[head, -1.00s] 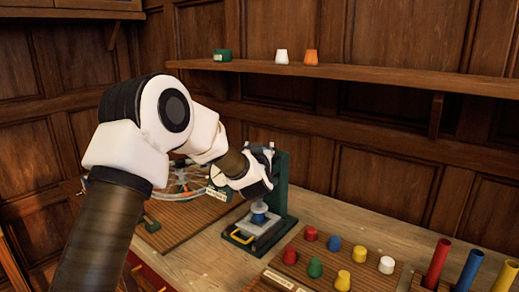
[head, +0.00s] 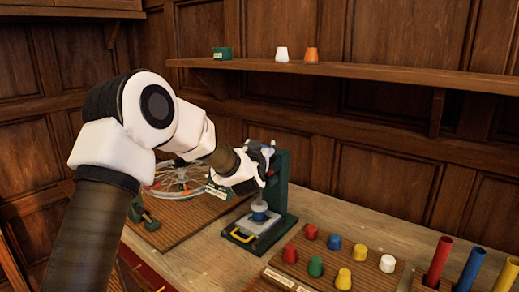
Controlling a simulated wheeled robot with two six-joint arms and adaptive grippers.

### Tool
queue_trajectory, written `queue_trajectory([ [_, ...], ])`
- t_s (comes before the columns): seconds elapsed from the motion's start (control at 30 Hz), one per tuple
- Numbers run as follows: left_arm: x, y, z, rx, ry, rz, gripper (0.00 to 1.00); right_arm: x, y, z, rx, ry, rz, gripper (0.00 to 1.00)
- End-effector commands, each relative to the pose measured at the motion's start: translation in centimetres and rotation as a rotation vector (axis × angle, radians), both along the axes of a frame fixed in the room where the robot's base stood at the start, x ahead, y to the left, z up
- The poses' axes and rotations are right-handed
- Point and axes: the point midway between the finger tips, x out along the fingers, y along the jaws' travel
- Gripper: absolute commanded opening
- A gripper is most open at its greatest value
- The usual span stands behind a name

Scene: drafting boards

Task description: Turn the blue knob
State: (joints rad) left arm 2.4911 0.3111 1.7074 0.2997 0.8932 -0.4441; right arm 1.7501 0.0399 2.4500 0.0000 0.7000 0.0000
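Another blue knob (head: 334,242) stands among coloured ones on a wooden board, so I cannot tell by looks alone which is the task's knob. My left arm reaches in from the left, and its wrist end (head: 245,176) is above the low blue piece, beside the device's upper part. The fingers cannot be made out. No contact with the blue piece shows. My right gripper is out of view.
Red, blue and yellow tubes (head: 469,270) stand at right. A spoked wheel (head: 178,181) sits behind my arm. A shelf (head: 350,75) crosses the back wall.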

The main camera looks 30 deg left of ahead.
Motion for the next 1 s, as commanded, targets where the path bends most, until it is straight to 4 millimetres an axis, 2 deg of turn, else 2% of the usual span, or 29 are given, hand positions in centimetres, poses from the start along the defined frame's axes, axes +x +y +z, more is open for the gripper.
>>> queue_trajectory([
  [0.3, 0.1, -0.2, -0.5, -0.002, 0.001, -0.231, 0.28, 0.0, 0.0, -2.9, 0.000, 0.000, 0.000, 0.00],
  [0.47, 0.1, -0.5, -0.2, -0.003, 0.003, -0.381, 0.28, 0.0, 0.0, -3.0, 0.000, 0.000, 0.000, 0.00],
  [0.57, 0.1, -0.6, 0.1, -0.005, 0.004, -0.475, 0.28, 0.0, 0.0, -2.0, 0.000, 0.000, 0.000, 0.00],
  [0.8, 0.1, -1.1, 0.8, -0.004, 0.008, -0.694, 0.28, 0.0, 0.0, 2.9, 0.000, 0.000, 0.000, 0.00],
  [1.0, 0.0, -1.4, 0.6, -0.003, 0.007, -0.844, 0.28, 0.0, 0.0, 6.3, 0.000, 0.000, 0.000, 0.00],
])
